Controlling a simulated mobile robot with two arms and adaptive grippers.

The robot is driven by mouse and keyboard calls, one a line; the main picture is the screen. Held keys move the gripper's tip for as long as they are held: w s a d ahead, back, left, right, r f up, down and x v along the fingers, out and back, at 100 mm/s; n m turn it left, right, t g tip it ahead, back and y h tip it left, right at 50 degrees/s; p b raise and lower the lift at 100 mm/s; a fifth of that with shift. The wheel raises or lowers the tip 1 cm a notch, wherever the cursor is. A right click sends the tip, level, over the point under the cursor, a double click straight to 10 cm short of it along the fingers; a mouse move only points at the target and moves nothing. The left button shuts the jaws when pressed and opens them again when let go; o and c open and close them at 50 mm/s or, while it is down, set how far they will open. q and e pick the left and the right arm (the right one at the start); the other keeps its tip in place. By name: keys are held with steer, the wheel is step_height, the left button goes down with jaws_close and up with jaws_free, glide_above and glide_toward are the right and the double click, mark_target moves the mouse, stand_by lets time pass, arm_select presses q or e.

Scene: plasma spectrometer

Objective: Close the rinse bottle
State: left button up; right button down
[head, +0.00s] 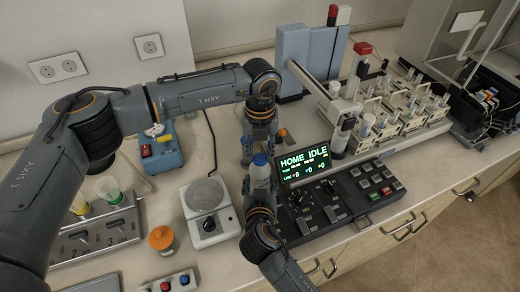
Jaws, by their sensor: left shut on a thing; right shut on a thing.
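The rinse bottle (260,172) is a pale, narrow bottle with a blue cap (260,159) at its top, standing in the middle of the head view. My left gripper (260,150) points down from above and is shut at the blue cap. My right gripper (260,184) comes up from the lower edge and is shut around the bottle's body, below the cap. The fingers hide much of the bottle. I cannot tell whether the cap is seated on the neck.
A control console (335,203) with a lit display (304,164) stands close right of the bottle. An autosampler with racks (400,115) fills the back right.

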arm_select(q)
steer(key=m, duration=0.6)
steer(key=shift+d, duration=0.15)
steer(key=m, duration=0.4)
steer(key=shift+s+m, duration=0.1)
steer(key=shift+m, duration=0.3)
steer(key=m, duration=0.6)
steer(key=shift+s+d+m, duration=0.1)
steer(key=shift+m, duration=0.2)
steer(key=m, duration=0.8)
steer(key=shift+s+m, duration=0.15)
steer(key=shift+m, duration=0.15)
steer(key=m, duration=0.6)
steer(key=shift+a+m, duration=0.2)
steer(key=shift+m, duration=0.1)
steer(key=m, duration=0.4)
steer(key=shift+a+m, duration=0.1)
steer(key=shift+m, duration=0.2)
steer(key=m, duration=0.5)
steer(key=shift+a+m, duration=0.1)
steer(key=shift+m, duration=0.2)
steer(key=o, duration=0.8)
